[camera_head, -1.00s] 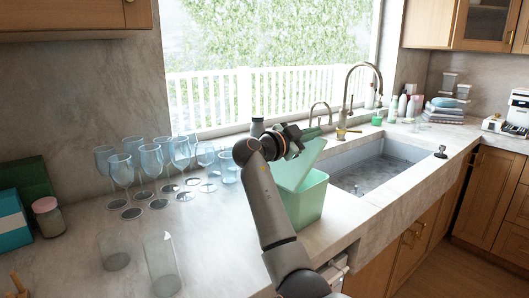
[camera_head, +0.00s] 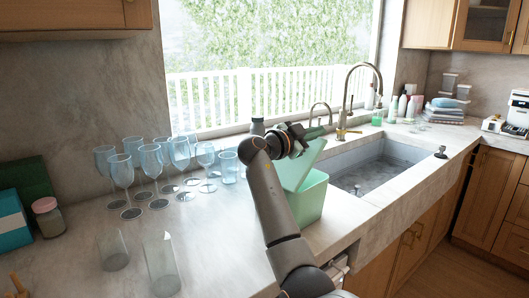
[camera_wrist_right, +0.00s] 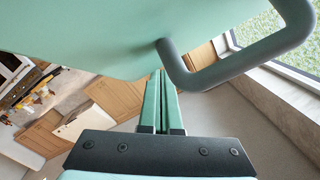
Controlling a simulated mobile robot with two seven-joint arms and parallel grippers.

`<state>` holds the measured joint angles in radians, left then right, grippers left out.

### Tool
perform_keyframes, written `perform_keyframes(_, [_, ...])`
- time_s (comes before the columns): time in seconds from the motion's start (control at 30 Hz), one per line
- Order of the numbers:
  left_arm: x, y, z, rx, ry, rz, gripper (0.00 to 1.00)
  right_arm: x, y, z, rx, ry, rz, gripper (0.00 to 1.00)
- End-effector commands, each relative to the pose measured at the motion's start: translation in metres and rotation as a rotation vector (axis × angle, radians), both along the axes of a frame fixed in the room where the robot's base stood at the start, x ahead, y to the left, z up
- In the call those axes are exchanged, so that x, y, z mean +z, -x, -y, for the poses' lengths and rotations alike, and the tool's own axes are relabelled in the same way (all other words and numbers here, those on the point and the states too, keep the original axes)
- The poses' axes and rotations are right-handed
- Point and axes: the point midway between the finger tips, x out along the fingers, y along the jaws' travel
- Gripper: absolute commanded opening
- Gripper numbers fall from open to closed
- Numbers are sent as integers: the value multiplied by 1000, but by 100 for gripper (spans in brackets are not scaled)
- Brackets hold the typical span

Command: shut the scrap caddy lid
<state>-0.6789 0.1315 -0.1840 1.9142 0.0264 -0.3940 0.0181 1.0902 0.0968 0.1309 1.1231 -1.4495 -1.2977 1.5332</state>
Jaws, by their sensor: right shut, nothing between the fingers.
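The scrap caddy (camera_head: 309,203) is a light green bin on the counter, left of the sink. Its green lid (camera_head: 304,166) is raised and tilted up over the opening. My right gripper (camera_head: 319,132) is at the upper edge of the lid, on its far side, with its fingers shut and empty. My left gripper is out of view.
Several stemmed glasses (camera_head: 151,160) stand left of the caddy, and two clear tumblers (camera_head: 161,265) stand nearer the front. The sink (camera_head: 375,172) and its tall faucet (camera_head: 349,95) are to the right. A dark-capped bottle (camera_head: 257,126) stands behind my right arm.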

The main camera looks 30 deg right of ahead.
Motion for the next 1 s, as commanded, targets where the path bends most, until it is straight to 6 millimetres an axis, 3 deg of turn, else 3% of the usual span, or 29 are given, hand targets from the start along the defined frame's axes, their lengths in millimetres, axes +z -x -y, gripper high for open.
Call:
perform_keyframes(0.37, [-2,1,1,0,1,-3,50,0,0,-2,1,1,0,0])
perform_keyframes(1.0, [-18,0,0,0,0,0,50,-1,7,-49,1,0,0,0])
